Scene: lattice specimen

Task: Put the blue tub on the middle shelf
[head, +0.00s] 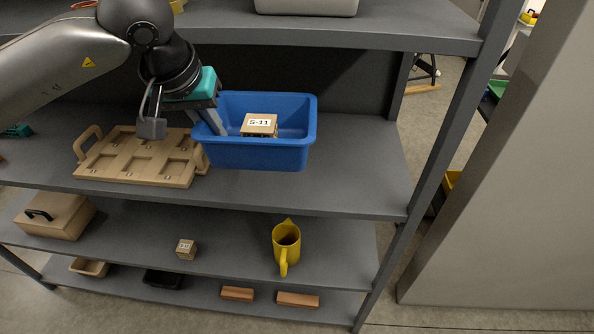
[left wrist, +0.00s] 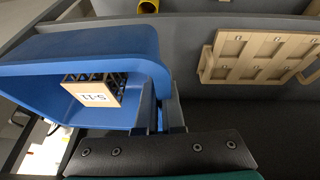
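The blue tub (head: 262,155) is at the shelf level below the top one in the head view. A lattice block labelled S-11 (head: 260,124) lies inside it. My left gripper (head: 212,120) is at the tub's left wall, its fingers shut on that wall. In the left wrist view the tub (left wrist: 75,45) fills the left side, and the fingers (left wrist: 170,115) pinch its wall. I cannot tell whether the tub's bottom touches the shelf board (head: 365,170). My right gripper is in neither view.
A wooden tray with handles (head: 140,180) lies left of the tub on this board. Bare board is to the tub's right, up to an upright post (head: 440,150). A yellow jug (head: 286,245) and small block (head: 186,249) stand one board lower. A grey bin (head: 305,5) is above.

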